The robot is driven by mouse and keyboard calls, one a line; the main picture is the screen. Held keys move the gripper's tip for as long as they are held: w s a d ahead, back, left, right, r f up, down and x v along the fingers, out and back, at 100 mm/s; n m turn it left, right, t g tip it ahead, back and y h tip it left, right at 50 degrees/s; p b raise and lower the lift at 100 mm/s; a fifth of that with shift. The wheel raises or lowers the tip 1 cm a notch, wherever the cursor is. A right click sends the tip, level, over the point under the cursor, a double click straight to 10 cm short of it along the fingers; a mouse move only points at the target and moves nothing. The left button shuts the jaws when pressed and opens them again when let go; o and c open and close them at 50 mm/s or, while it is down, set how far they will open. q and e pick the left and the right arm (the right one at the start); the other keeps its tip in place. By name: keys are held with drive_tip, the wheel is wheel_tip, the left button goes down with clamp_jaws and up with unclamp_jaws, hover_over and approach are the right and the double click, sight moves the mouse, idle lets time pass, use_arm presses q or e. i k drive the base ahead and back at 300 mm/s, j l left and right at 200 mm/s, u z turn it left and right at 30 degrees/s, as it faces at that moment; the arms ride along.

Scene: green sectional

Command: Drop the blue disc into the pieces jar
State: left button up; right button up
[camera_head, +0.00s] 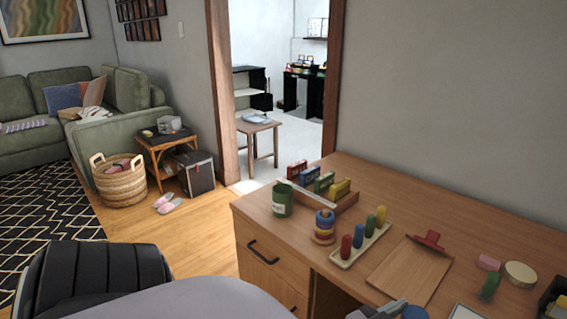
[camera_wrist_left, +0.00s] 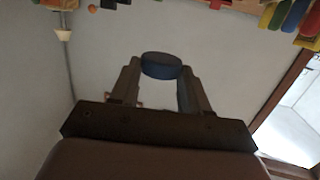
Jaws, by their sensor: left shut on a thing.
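My left gripper (camera_wrist_left: 160,70) is shut on the blue disc (camera_wrist_left: 161,65), which sits between the fingertips in the left wrist view. In the head view the gripper (camera_head: 385,311) shows only partly at the bottom edge, with the blue disc (camera_head: 415,312) beside it, cut off by the frame. A green jar (camera_head: 282,200) with a pale label stands upright on the desk's left front part, far to the left of the gripper and farther back. The label is too small to read. My right gripper is not in view.
On the desk (camera_head: 385,180), a ring stacker (camera_head: 323,228) and a board with several coloured pegs (camera_head: 360,247) stand right of the jar. A wooden rack (camera_head: 340,203) is behind it. A clipboard (camera_head: 410,268) lies nearer the gripper. A dark bin (camera_head: 553,296) is at right.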

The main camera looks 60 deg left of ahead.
sight(285, 208)
drive_tip(key=j, duration=0.4)
drive_tip(key=k+j+z, duration=0.15)
drive_tip(key=j, duration=0.65)
drive_tip(key=k+j+z, duration=0.15)
drive_tip(key=j, duration=0.2)
drive_tip(key=k+j, duration=0.1)
drive_tip(key=j, duration=0.3)
drive_tip(key=k+j+z, duration=0.15)
drive_tip(key=j, duration=0.6)
drive_tip(key=k+j+z, duration=0.15)
drive_tip(key=j, duration=0.2)
drive_tip(key=k, duration=0.05)
